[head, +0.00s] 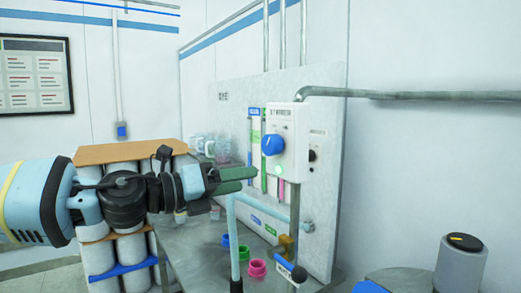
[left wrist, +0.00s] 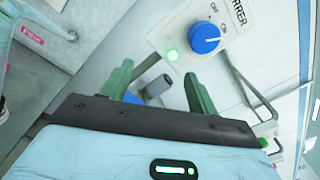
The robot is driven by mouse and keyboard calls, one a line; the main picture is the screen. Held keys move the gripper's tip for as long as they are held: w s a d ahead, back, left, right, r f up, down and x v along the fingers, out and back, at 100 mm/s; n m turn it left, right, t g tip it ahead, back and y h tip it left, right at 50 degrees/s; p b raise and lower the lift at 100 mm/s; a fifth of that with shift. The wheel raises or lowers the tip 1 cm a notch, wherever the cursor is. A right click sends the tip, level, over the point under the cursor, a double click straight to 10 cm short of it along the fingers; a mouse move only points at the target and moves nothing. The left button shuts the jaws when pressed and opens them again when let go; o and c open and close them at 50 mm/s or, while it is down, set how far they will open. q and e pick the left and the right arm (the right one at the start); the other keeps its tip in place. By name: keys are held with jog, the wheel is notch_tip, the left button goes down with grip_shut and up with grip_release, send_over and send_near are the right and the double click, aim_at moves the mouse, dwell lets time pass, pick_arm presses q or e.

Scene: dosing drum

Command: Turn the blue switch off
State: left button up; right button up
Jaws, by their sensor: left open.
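The blue switch (head: 273,145) is a round knob on a white control box (head: 287,125) fixed to the grey panel. In the left wrist view the knob (left wrist: 204,40) has OFF and ON labels beside it, and its white mark appears to point toward ON. A green light (head: 277,171) glows below the knob. My left gripper (head: 242,180), with green fingers, is open and empty, left of and below the knob in the head view. In the left wrist view the knob lies beyond the right fingertip, not between the fingers. My right gripper is not in view.
A light-blue pipe (head: 233,240) stands in front of the panel, below my left gripper. Green and pink cups (head: 257,268) sit on the grey bench. A brass valve (head: 287,246) is low on the panel. A shelf of white cylinders (head: 130,247) stands at the left.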

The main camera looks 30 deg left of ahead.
aim_at(267, 144)
pick_arm(q)
jog(key=s+r+m+y, duration=0.1)
jog(key=s+r+m, duration=0.3)
jog(key=r, duration=0.3)
jog(key=b+x, duration=0.1)
jog(key=x, duration=0.5)
jog(key=shift+w+d+f, duration=0.15)
jog(key=shift+d, duration=0.15)
jog(key=shift+w+d+r+b, duration=0.2)
jog(key=shift+w+d+b, duration=0.15)
jog(key=shift+w, duration=0.35)
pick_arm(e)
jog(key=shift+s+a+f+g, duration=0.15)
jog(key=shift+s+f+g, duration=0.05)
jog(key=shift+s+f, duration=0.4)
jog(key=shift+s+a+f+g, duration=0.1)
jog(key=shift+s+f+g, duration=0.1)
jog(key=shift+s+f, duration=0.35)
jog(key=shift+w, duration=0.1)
pick_arm(q)
jog(key=c, duration=1)
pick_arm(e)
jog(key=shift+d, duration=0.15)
